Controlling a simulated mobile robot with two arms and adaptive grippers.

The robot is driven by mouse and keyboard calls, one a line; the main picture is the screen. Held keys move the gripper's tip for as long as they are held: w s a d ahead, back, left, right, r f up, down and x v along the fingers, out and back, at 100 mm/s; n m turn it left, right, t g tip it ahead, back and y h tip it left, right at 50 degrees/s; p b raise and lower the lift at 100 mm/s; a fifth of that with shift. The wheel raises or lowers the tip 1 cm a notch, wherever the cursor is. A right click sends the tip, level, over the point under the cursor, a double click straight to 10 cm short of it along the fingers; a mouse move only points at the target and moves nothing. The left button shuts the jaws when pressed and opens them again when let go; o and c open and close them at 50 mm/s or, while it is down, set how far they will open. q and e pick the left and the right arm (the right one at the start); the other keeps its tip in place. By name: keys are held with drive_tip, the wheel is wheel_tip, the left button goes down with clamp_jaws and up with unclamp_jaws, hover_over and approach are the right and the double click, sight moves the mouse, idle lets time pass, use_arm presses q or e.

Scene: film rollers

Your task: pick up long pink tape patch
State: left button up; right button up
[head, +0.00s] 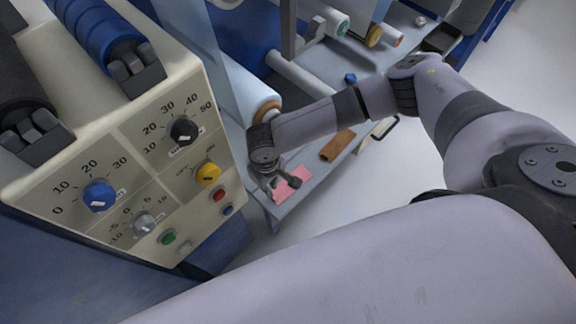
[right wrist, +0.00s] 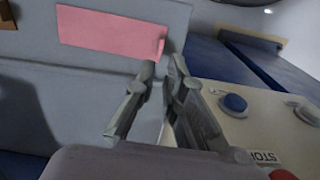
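The long pink tape patch (head: 303,174) lies flat on the grey shelf in the head view, close to the corner of the control panel. It also shows in the right wrist view (right wrist: 105,31), where its right end looks slightly raised or curled. My right gripper (head: 284,190) hangs over the patch in the head view and hides part of it. In the right wrist view its fingers (right wrist: 162,68) are partly apart with nothing between them, and the tips point at the patch's right end. Whether they touch it cannot be told. My left gripper is not in view.
The cream control panel (head: 155,190) with knobs and buttons stands close left of my right gripper. A brown block (head: 337,146) and a black-handled item (head: 383,129) lie farther along the grey shelf (head: 310,203). Rollers (head: 262,105) stand behind my forearm. Open floor lies to the right.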

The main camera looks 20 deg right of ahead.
drive_tip(key=shift+f, duration=0.6)
drive_tip(key=f, duration=0.4)
drive_tip(key=shift+w+f, duration=0.2)
drive_tip(key=shift+w, duration=0.05)
drive_tip(key=shift+f, duration=0.35)
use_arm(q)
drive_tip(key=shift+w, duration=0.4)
use_arm(e)
clamp_jaws()
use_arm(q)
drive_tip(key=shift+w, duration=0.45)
